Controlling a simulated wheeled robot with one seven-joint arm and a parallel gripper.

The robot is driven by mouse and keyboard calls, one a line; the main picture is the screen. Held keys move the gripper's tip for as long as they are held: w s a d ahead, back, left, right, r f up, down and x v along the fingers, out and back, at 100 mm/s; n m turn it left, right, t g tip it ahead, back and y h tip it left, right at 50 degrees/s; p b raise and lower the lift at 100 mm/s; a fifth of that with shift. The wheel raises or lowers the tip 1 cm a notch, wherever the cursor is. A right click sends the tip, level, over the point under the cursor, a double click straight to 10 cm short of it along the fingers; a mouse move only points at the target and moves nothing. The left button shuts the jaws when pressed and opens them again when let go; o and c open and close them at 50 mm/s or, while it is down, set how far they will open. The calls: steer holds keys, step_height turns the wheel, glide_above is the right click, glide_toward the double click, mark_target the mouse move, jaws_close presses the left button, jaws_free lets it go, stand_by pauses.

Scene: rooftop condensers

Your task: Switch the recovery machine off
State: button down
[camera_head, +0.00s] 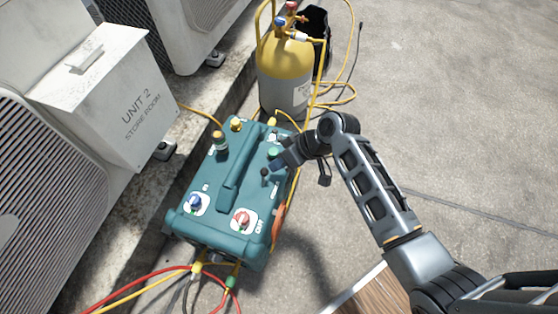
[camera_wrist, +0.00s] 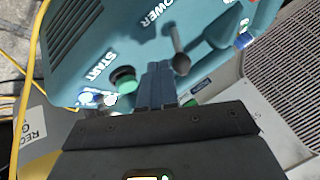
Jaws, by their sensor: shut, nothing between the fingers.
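The recovery machine (camera_head: 222,185) is a teal box on the ground in the head view, with a handle along its top. It has a blue knob (camera_head: 196,202) and a red knob (camera_head: 242,219) at its near end. A green button (camera_wrist: 126,82) sits by the word START in the wrist view. A toggle lever with a round end (camera_wrist: 180,62) stands by the word POWER; it also shows dark in the head view (camera_head: 264,172). My gripper (camera_wrist: 158,72) is shut and empty over the panel, between the button and the lever. I cannot tell whether it touches either.
A yellow and grey cylinder (camera_head: 285,75) with valves stands behind the machine. Yellow hoses run beside it, and red and yellow hoses (camera_head: 160,278) leave the near end. The UNIT 2 condenser box (camera_head: 115,100) is at the left. Open concrete (camera_head: 440,110) lies to the right.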

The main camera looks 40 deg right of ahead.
mark_target(265, 172)
steer(key=shift+s+a+r+h+p, duration=0.25)
steer(key=shift+h+p, duration=0.05)
steer(key=shift+p, duration=0.15)
steer(key=s+a+r+n+t+h+p, duration=0.1)
steer(key=p, duration=0.2)
steer(key=shift+a+t+h, duration=0.2)
steer(key=shift+t+h, duration=0.2)
steer(key=shift+s+a+r+n+t+h+p, duration=0.1)
steer(key=shift+s+a+n+t+h+p, duration=0.5)
steer(key=shift+h+p, duration=0.25)
steer(key=shift+a+p, duration=0.2)
steer(key=shift+p, duration=0.15)
steer(key=shift+r+p, duration=0.7)
steer(key=shift+p, duration=0.05)
